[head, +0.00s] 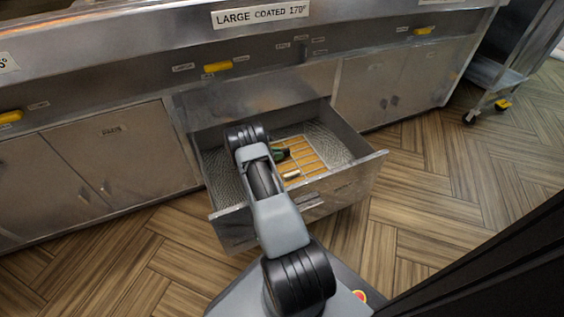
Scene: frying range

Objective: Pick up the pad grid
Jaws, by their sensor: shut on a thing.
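The pad grid (308,163) is a flat orange-yellow lattice of bars inside the open drawer (349,190), right of my arm. A small pale piece shows at its front left edge. My gripper (282,154) is down in the drawer at the left side of the grid, partly hidden behind my arm. A dark and green part of it shows against the grid. It is shut on the grid; the fingertips themselves are hard to make out. I cannot tell whether the grid is clear of the drawer floor.
The drawer has grey mesh-like patches (331,143) on both sides of the grid. The steel range with yellow handles (217,67) and closed cupboard doors (119,152) stands behind. A wheeled steel trolley (497,82) is at the far right. The wooden floor (440,160) on the right is clear.

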